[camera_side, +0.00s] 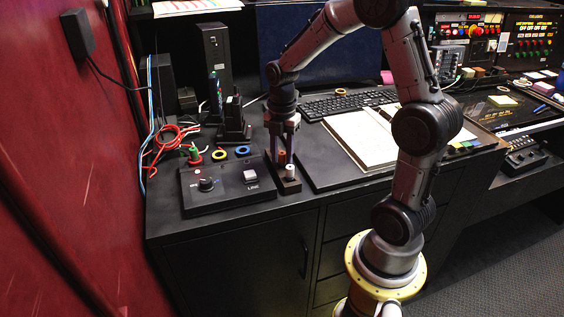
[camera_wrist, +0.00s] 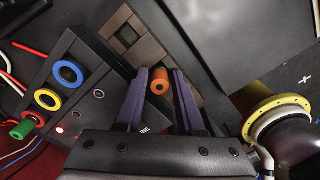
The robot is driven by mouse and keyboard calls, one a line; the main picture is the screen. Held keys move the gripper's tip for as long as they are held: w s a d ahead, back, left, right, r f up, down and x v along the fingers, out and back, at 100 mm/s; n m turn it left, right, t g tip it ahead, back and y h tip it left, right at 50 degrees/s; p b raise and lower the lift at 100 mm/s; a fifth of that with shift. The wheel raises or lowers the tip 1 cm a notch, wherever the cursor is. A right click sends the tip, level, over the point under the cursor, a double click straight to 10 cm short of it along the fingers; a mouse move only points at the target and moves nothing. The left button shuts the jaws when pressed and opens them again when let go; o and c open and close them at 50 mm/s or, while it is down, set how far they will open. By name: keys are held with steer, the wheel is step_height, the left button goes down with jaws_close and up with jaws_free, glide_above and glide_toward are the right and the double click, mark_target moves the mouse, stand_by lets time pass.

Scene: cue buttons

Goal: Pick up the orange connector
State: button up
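The orange connector (camera_wrist: 158,84) stands upright in a dark block with square slots (camera_wrist: 122,24). In the wrist view it lies between the two fingers of my gripper (camera_wrist: 160,88), with a gap to the right finger; contact with the left finger is unclear. In the side view my gripper (camera_side: 283,142) points down over the block (camera_side: 288,186), and the orange connector (camera_side: 282,157) shows low between the fingers. A white cylinder (camera_side: 290,170) stands in the block just in front of it. My gripper is open.
A black control box (camera_side: 226,187) with a knob and white button is left of the block. Behind it lie blue (camera_side: 242,152) and yellow (camera_side: 218,155) rings and a green connector (camera_side: 194,153) at a red ring. A notebook (camera_side: 368,135) and keyboard (camera_side: 345,104) are right.

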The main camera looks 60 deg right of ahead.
jaws_close()
steer(key=shift+r, duration=0.2)
steer(key=shift+r, duration=0.7)
steer(key=s+a+r, duration=0.2)
steer(key=s+r, duration=0.3)
steer(key=s, duration=0.1)
steer(key=s+a+r, duration=0.3)
steer(key=s+r, duration=0.3)
steer(key=shift+s+a+r, duration=0.15)
steer(key=shift+s+a, duration=0.2)
steer(key=shift+s, duration=0.05)
